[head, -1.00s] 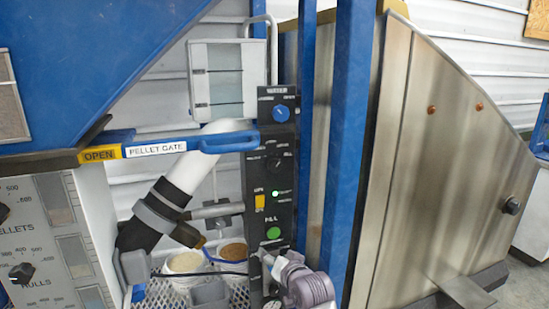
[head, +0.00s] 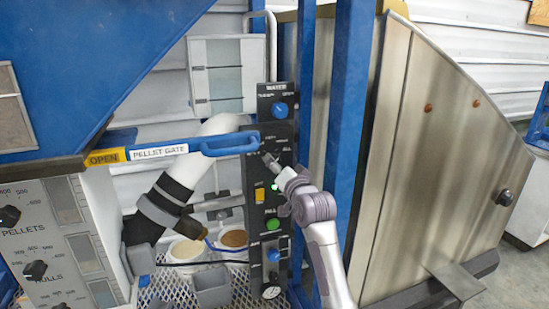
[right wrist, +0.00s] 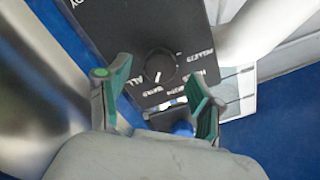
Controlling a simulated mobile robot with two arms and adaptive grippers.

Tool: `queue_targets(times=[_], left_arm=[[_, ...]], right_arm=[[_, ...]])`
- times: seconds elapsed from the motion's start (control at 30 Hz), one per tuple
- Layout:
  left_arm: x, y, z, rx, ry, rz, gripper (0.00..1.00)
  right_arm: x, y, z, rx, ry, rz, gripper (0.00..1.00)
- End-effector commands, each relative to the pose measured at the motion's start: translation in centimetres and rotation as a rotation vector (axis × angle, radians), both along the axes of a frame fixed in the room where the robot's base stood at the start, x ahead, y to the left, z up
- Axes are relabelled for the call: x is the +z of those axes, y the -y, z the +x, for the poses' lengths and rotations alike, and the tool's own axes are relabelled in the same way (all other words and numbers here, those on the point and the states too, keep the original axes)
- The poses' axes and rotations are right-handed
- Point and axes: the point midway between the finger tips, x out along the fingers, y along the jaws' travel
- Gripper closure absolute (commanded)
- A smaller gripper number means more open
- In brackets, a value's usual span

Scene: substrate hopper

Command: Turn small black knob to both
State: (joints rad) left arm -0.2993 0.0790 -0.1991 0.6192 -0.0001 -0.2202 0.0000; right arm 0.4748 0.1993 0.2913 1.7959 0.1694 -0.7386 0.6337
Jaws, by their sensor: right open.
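The small black knob (right wrist: 160,67) sits on the dark control panel in the right wrist view, with a white pointer line directed down towards the gripper. White lettering surrounds it; "ALL" and what looks like "PELLETS" are partly readable. My right gripper (right wrist: 158,98) is open and empty, its two fingers spread on either side of the line to the knob, short of it. In the head view the right gripper (head: 268,159) is at the panel (head: 253,208) just below the PELLET GATE handle and hides the knob. My left gripper is not in view.
A blue knob (head: 280,110) sits above on the panel, with a yellow switch (head: 259,195) and green button (head: 273,224) below. The blue PELLET GATE handle (head: 230,145) juts close to the gripper. A blue post (head: 344,120) stands right of the panel.

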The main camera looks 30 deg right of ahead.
Motion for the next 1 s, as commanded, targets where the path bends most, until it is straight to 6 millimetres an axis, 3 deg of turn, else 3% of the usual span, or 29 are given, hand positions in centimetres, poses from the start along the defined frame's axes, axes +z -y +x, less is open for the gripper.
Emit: queue_targets(times=[0.23,0.63,1.0], left_arm=[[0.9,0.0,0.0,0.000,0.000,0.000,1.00],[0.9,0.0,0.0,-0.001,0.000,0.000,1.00],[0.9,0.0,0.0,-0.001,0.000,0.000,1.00]], right_arm=[[0.1,0.7,2.8,-0.001,-0.001,-0.001,0.34],[0.0,0.8,3.3,-0.001,0.000,-0.002,0.36],[0.0,0.8,3.3,-0.001,-0.001,-0.001,0.94]])
